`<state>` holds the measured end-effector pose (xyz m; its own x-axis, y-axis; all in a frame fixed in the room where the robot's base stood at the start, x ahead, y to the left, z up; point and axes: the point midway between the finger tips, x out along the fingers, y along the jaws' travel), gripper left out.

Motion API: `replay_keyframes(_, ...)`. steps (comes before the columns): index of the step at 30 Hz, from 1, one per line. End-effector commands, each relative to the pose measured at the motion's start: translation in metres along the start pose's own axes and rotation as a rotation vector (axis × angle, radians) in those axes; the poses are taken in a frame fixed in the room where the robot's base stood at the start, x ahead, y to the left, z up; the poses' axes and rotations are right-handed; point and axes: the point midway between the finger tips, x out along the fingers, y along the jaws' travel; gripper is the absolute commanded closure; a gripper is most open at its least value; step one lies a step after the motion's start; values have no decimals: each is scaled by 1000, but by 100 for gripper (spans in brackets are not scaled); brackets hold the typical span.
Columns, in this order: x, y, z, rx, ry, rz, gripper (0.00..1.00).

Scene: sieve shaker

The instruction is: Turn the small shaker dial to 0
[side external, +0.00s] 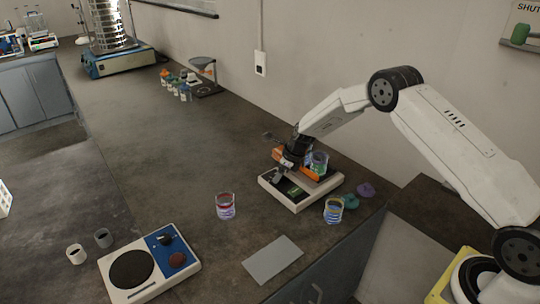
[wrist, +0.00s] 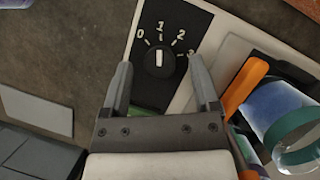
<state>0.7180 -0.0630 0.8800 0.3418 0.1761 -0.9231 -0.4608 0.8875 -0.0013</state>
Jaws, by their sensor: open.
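The small shaker (side external: 335,180) is a low white-framed device near the right end of the bench. Its black dial (wrist: 160,65) shows in the wrist view on a black panel with marks 0, 1, 2 and 3. The dial's white pointer line points at the 1. My gripper (wrist: 160,62) is open, with one fingertip to each side of the dial and a visible gap on both sides. In the side view my gripper (side external: 277,176) hangs over the shaker's panel and hides the dial.
A glass beaker with an orange clamp (wrist: 244,88) stands on the shaker, right of the dial. Other beakers (side external: 225,207) (side external: 333,211) and green and purple lumps (side external: 366,189) are close by. A hotplate (side external: 150,272) stands front left. A grey plate (side external: 272,260) lies in front.

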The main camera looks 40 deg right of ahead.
Motion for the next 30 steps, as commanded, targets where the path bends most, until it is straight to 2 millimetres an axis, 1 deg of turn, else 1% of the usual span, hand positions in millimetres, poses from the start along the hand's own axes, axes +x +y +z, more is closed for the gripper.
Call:
replay_keyframes(4, 5, 0, 0, 0, 1, 1, 22)
replay_keyframes(12, 5, 0, 0, 0, 1, 0, 22)
replay_keyframes(14, 5, 0, 0, 0, 1, 0, 41)
replay_keyframes(15, 5, 0, 0, 0, 1, 0, 53)
replay_keyframes(17, 5, 0, 0, 0, 1, 0, 72)
replay_keyframes(18, 5, 0, 0, 0, 1, 0, 85)
replay_keyframes(19, 5, 0, 0, 0, 1, 0, 95)
replay_keyframes(20, 5, 0, 0, 0, 1, 0, 100)
replay_keyframes(26, 4, 0, 0, -11, 1, 5, 100)
replay_keyframes(30, 4, 0, 0, -52, 1, 23, 100)
